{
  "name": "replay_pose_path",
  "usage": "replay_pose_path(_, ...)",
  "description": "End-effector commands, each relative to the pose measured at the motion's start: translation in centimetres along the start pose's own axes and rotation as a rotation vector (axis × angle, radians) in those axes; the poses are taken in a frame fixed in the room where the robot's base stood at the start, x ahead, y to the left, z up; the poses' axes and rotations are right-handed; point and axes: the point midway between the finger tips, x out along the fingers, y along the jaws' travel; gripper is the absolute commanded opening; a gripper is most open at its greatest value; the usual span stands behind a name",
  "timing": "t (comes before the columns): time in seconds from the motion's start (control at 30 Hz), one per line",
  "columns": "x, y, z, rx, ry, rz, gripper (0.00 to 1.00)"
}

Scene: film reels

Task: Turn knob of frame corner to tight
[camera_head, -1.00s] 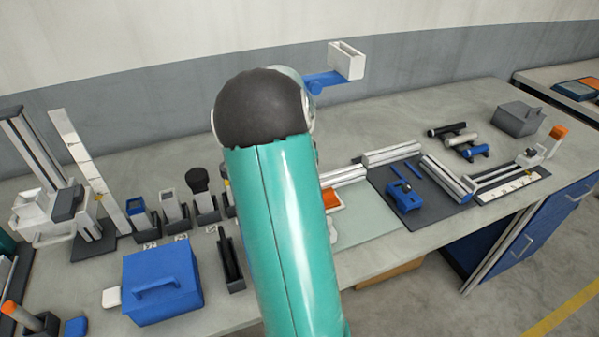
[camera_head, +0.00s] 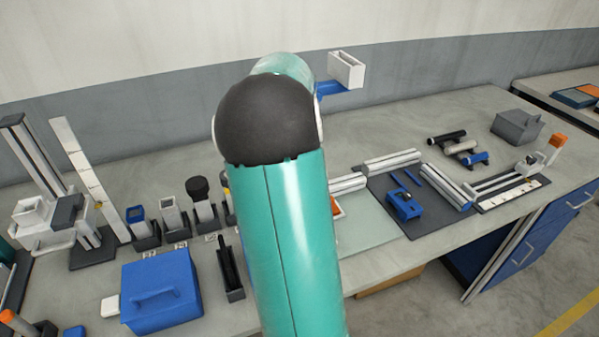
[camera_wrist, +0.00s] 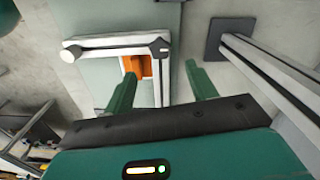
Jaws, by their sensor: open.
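A pale L-shaped frame (camera_wrist: 110,42) lies beyond the fingertips. Its dark corner piece (camera_wrist: 160,48) is just past the gap, a little left of the right fingertip. A round pale cap (camera_wrist: 70,54) sits at the frame's left end. I cannot make out which part is the knob or how it is turned. In the head view my arm hides the gripper and most of this frame.
An orange block (camera_wrist: 138,65) lies inside the frame's angle. A rail on a dark base (camera_wrist: 262,66) stands to the right in the wrist view. In the head view a blue case (camera_head: 160,290) is left of my arm, and a blue tool (camera_head: 404,205) lies on a dark mat right.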

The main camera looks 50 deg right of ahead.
Motion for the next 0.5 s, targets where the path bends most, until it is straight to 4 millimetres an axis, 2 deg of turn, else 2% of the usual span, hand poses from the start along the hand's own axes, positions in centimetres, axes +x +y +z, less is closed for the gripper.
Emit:
replay_pose_path(0.03,-1.2,-0.1,0.0,-0.002,0.002,-0.004,0.57)
replay_pose_path(0.2,-4.0,-0.1,0.0,-0.001,0.001,-0.002,0.57)
replay_pose_path(0.33,-5.0,-0.1,0.0,0.0,0.001,-0.002,0.57)
replay_pose_path(0.5,-5.3,0.0,0.0,0.0,0.0,0.0,0.57)
